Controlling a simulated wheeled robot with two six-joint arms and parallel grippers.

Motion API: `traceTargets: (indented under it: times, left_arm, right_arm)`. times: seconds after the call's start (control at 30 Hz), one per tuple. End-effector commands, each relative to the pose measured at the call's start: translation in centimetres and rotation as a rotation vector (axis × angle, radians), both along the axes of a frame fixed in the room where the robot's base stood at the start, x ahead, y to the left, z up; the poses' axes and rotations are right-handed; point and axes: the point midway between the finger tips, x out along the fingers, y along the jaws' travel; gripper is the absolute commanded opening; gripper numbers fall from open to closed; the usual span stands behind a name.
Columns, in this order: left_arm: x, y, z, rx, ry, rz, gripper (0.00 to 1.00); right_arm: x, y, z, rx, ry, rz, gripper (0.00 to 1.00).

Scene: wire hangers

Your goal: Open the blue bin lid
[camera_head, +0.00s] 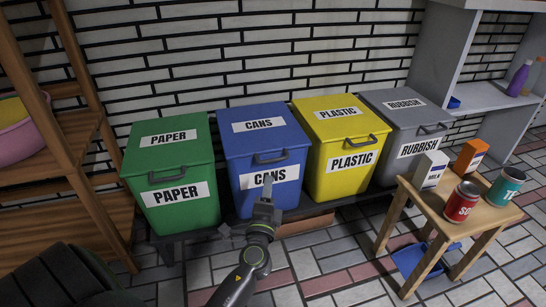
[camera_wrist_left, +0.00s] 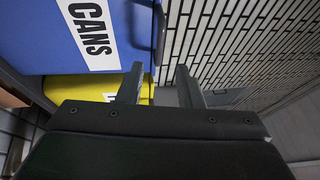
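The blue bin (camera_head: 240,180) labelled CANS stands between the green and yellow bins, and its lid (camera_head: 262,127) is shut. A dark handle (camera_head: 271,158) sits at the lid's front edge. My left gripper (camera_head: 267,184) is in front of the blue bin, below the handle, over the front label. In the left wrist view the two fingers of my left gripper (camera_wrist_left: 158,76) are apart with nothing between them. There the blue bin (camera_wrist_left: 50,40) fills the upper left and its dark handle (camera_wrist_left: 160,32) shows beyond the fingertips, apart from them. My right gripper is not in view.
The green PAPER bin (camera_head: 166,149), yellow PLASTIC bin (camera_head: 331,135) and grey RUBBISH bin (camera_head: 395,112) share the row. A small wooden table (camera_head: 436,207) with cartons and cans stands at right. A blue dustpan (camera_head: 408,262) lies beneath it. Wooden shelves (camera_head: 92,165) are at left.

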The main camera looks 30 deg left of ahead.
Motion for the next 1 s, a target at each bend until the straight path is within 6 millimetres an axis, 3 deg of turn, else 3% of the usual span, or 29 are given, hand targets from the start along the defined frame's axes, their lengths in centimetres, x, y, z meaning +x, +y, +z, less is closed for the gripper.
traceTargets:
  times: [0.3, 0.5, 0.93, 1.0]
  left_arm:
    - [6.1, 3.0, 1.2, 0.002, -0.002, -0.002, 0.32]
    - [8.5, 4.3, 1.5, 0.001, -0.001, -0.001, 0.32]
    - [9.5, 4.8, 1.7, -0.001, 0.0, 0.0, 0.32]
    - [9.5, 4.8, 1.7, -0.002, 0.0, -0.001, 0.26]
  right_arm:
    - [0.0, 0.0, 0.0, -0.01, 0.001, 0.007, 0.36]
    - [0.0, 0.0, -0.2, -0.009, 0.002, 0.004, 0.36]
    - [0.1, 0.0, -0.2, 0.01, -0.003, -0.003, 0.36]
    - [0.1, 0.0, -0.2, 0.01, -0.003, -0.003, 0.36]
